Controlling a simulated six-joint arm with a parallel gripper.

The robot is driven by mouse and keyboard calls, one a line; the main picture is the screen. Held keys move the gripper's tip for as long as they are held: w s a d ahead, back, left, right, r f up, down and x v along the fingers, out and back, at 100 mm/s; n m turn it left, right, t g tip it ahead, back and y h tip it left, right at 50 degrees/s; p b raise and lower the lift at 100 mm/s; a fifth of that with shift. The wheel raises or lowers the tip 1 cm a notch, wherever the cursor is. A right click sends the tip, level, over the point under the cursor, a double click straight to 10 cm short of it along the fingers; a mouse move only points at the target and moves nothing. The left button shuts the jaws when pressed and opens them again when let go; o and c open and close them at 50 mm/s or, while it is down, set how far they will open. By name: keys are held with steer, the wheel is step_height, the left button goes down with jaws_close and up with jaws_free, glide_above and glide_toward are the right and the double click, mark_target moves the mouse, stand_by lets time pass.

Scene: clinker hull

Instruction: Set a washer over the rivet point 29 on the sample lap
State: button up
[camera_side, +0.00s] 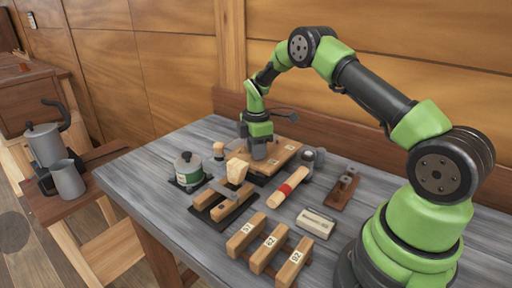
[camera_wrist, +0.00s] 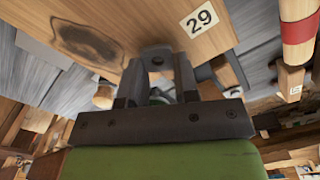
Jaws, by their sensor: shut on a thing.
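The sample lap (camera_side: 284,151) is a light wooden board lying on the bench. In the wrist view it (camera_wrist: 140,24) fills the top, with a white label "29" (camera_wrist: 199,20) and a dark oval stain. My gripper (camera_side: 259,157) points down at the lap, close over it. In the wrist view its dark jaws (camera_wrist: 157,72) are shut on a small grey piece with a dark spot (camera_wrist: 157,60), seemingly the washer, left of and below the label. The jaws hide most of it. I cannot make out the rivet point or tell whether the washer touches it.
A mallet (camera_side: 288,187) with a red band lies right of the lap. Numbered blocks (camera_side: 270,247) and a pale block (camera_side: 316,222) are in front. Bare bench shows at the left.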

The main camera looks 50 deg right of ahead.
steer(key=shift+f, duration=0.15)
steer(key=shift+c, duration=0.3)
steer(key=o, duration=1)
steer(key=shift+o, duration=0.2)
steer(key=shift+r, duration=4.05)
